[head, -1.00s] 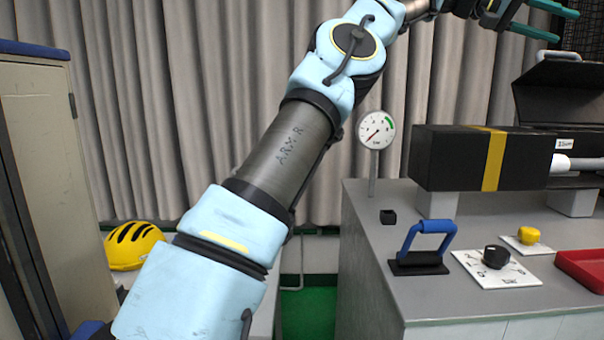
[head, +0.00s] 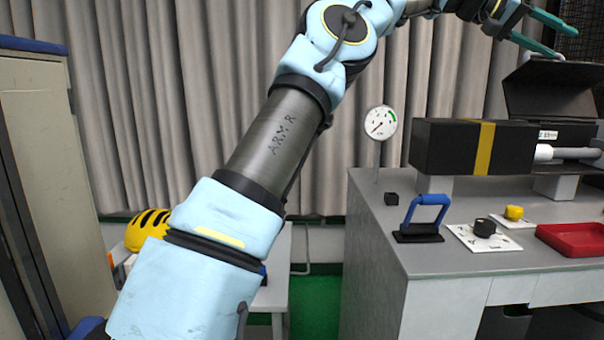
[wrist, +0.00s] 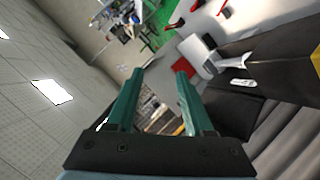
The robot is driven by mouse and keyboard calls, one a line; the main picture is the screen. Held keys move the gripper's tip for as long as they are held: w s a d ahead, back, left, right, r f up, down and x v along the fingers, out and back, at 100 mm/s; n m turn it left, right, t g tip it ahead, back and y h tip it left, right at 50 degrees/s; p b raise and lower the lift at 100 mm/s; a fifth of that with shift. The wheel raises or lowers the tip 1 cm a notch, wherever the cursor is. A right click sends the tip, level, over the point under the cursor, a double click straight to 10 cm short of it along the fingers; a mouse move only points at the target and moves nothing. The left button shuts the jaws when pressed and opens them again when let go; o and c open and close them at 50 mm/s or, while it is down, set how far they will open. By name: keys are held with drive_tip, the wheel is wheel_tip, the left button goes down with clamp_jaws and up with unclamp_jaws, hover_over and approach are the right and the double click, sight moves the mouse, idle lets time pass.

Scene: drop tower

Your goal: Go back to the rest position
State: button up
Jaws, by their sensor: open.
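My gripper (head: 541,36) is at the upper right of the head view, raised above the bench and above the open black lid (head: 552,90). Its two green fingers are spread apart with nothing between them. In the wrist view my gripper (wrist: 158,95) also shows open and empty, with both fingers apart. The black box with a yellow band (head: 445,148) stands on the bench below and left of the fingers, clear of them.
The grey bench (head: 375,225) carries a gauge (head: 380,122), a blue handle (head: 428,212), a black knob (head: 484,228), a yellow knob (head: 514,212) and a red tray (head: 575,240). A yellow helmet (head: 148,230) and a cabinet (head: 45,150) are at left. A curtain hangs behind.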

drive_tip(key=w+a+f+n+t+y, duration=0.2)
drive_tip(key=w+a+f+y, duration=0.1)
drive_tip(key=a+f, duration=0.65)
drive_tip(key=w+a+f+n+t+y, duration=0.2)
drive_tip(key=w+a+f+y, duration=0.1)
drive_tip(key=a+f, duration=0.7)
drive_tip(key=w+a+f+n+t+y, duration=0.1)
drive_tip(key=w+a+f+t+y, duration=0.15)
drive_tip(key=a+f, duration=0.7)
drive_tip(key=s+a+f+n+y, duration=0.1)
drive_tip(key=s+a+f+n, duration=0.1)
drive_tip(key=a+f, duration=0.6)
drive_tip(key=s+a+f+n+y, duration=0.2)
drive_tip(key=s+a+f, duration=0.1)
drive_tip(key=a, duration=0.8)
drive_tip(key=s+a+f+n+y, duration=0.1)
drive_tip(key=s+a+f, duration=0.4)
drive_tip(key=s+a, duration=0.5)
drive_tip(key=shift+a+f+n+g+b, duration=0.15)
drive_tip(key=shift+a+n+g+b, duration=0.3)
drive_tip(key=shift+a, duration=0.6)
